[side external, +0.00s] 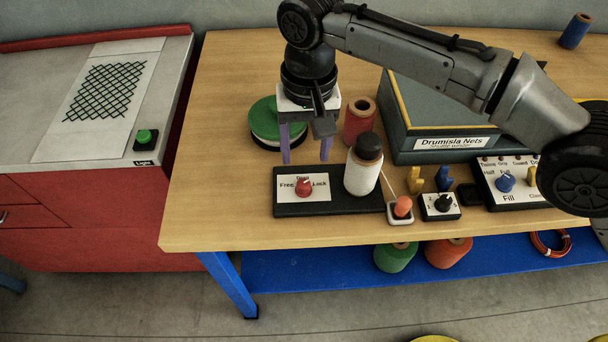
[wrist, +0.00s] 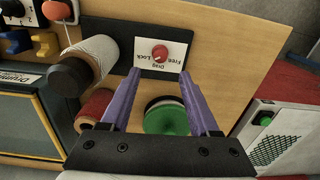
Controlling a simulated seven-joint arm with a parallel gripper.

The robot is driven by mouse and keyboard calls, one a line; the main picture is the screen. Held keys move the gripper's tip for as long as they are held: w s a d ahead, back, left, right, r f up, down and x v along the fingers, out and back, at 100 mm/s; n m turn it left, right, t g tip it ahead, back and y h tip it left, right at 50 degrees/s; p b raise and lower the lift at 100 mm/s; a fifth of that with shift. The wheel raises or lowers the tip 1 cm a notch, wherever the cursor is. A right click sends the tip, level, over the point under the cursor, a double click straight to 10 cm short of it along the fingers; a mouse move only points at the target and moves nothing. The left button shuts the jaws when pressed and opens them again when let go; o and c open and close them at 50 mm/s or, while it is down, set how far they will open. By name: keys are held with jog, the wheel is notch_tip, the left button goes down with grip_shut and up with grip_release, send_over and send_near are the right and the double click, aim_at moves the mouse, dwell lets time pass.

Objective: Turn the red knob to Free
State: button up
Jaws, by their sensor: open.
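The red knob (side external: 304,186) sits on a white plate (side external: 318,196) marked Drag, with Free at its left and Lock at its right, on a black base (side external: 283,208). A light mark on the knob is too small to read surely. In the wrist view the knob (wrist: 159,53) shows upside down, beyond the fingertips. My gripper (side external: 306,160) points down with its two purple fingers apart and empty. It is above and behind the knob, not touching it. In the wrist view the gripper (wrist: 160,78) is open, with nothing between the fingertips.
A white thread spool (side external: 362,172) with a black top stands on the base, right of the plate. A green-topped round item (side external: 264,122) and a red spool (side external: 359,122) stand behind. An orange button (side external: 402,206) and a black switch (side external: 442,204) are to the right. Bare table lies left.

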aim_at(304, 183)
notch_tip(304, 183, down, 8)
jog(key=shift+a+f, duration=0.1)
jog(key=shift+f, duration=0.1)
grip_shut()
dwell(0.4)
